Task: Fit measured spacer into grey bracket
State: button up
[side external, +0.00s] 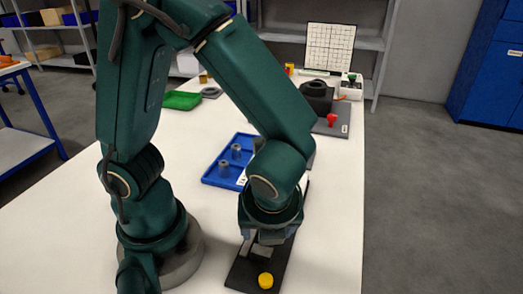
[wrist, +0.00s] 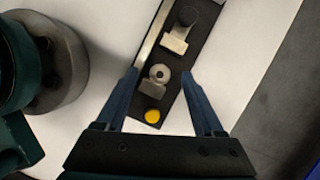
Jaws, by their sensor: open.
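A dark plate (wrist: 169,101) lies under my gripper (wrist: 159,74). A grey bracket (wrist: 151,95) sits on it, with a round grey piece with a centre hole, like a spacer (wrist: 159,72), at its upper edge. I cannot tell how deep that piece sits. My gripper is open, its two blue fingers on either side of this piece and apart from it in the wrist view. A second light bracket (wrist: 175,43) has a dark cylinder (wrist: 187,16) beside it. In the side view my gripper (side external: 265,238) hides most of the plate (side external: 240,277).
A yellow knob (side external: 265,281) stands at the plate's near end. A blue tray (side external: 212,181) with grey spacers (side external: 224,168) lies behind. Farther back are a green tray (side external: 182,100), a red knob (side external: 332,119) and a dark fixture (side external: 316,96). The white table (side external: 335,225) is bare at right.

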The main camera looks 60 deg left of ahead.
jog(key=shift+a+f, duration=0.15)
jog(key=shift+f, duration=0.35)
grip_shut()
jog(key=shift+r, duration=0.1)
